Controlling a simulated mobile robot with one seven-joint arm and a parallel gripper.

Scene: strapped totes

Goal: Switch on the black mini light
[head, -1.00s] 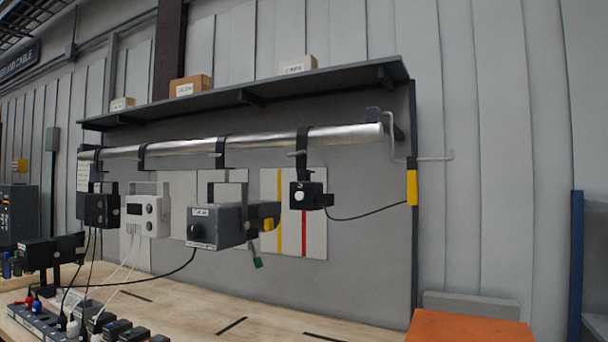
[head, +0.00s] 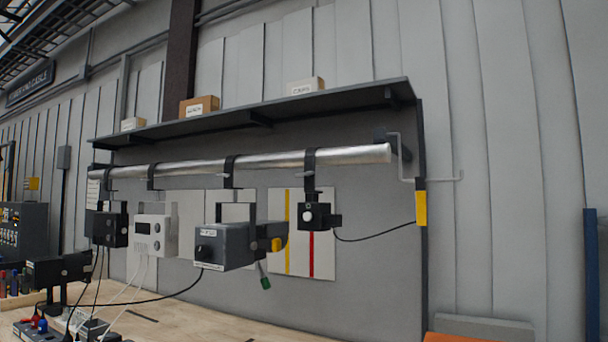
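Several lights hang by clamps from a silver pipe in the head view. At the right end of the row is a small black light (head: 315,216) with a round white spot on its front and a black cable running right. At the left end is another small black unit (head: 106,228), with a cable hanging below it. I cannot tell for certain which is called the mini light, or whether either is lit. Between them hang a white unit (head: 155,235) and a larger dark grey light (head: 226,246) with a black knob. My gripper is not in view.
The silver pipe (head: 265,161) runs below a dark shelf (head: 300,106) with small boxes on it. A wooden bench (head: 190,322) lies below the lights. Another black fixture (head: 57,270) and plugs stand at its left. An orange surface (head: 455,338) shows at bottom right.

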